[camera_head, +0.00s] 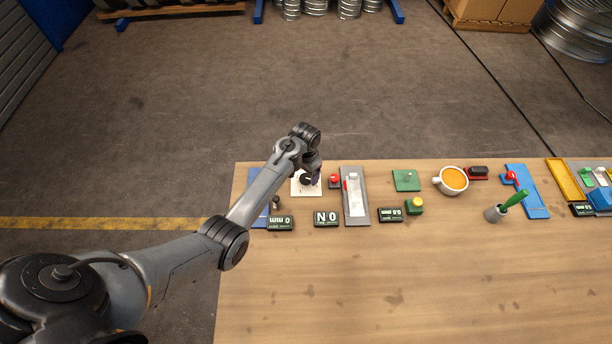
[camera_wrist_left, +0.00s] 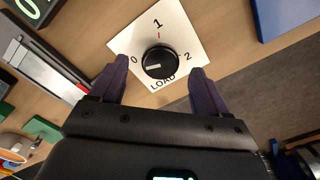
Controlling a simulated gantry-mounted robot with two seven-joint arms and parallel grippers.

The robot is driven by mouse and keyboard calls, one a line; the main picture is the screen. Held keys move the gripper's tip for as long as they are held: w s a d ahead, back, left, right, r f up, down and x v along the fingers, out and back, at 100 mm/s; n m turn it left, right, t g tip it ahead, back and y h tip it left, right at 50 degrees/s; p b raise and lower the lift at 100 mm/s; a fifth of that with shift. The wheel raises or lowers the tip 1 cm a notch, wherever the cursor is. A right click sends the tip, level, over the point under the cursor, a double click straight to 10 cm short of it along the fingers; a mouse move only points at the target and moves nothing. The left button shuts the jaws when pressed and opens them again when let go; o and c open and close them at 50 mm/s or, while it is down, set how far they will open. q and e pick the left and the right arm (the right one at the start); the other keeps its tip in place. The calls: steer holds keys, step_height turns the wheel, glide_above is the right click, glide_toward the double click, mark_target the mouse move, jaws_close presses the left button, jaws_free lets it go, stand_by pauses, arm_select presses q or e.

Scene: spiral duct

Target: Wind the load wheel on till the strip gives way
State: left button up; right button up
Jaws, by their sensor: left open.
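The load wheel (camera_wrist_left: 160,63) is a round black knob on a white plate (camera_wrist_left: 185,30) marked 0, 1, 2 and LOAD. Its white line points toward the 0 side, and a red tick stands by the 1. My left gripper (camera_wrist_left: 160,70) is open, its two purple fingers on either side of the knob with gaps showing. In the head view my left gripper (camera_head: 312,179) hangs over the white plate (camera_head: 303,191) and partly hides the knob. A pale strip-like piece (camera_head: 354,197) lies on a grey plate (camera_head: 364,217) to the right and looks whole. My right gripper is out of view.
A red button (camera_head: 334,180) sits close right of the plate. The table's front is clear.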

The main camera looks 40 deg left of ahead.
mark_target(306, 180)
arm_select(q)
steer(key=shift+f, duration=1.25)
steer(key=c, duration=1)
steer(key=shift+c, duration=0.2)
steer(key=shift+r, duration=0.1)
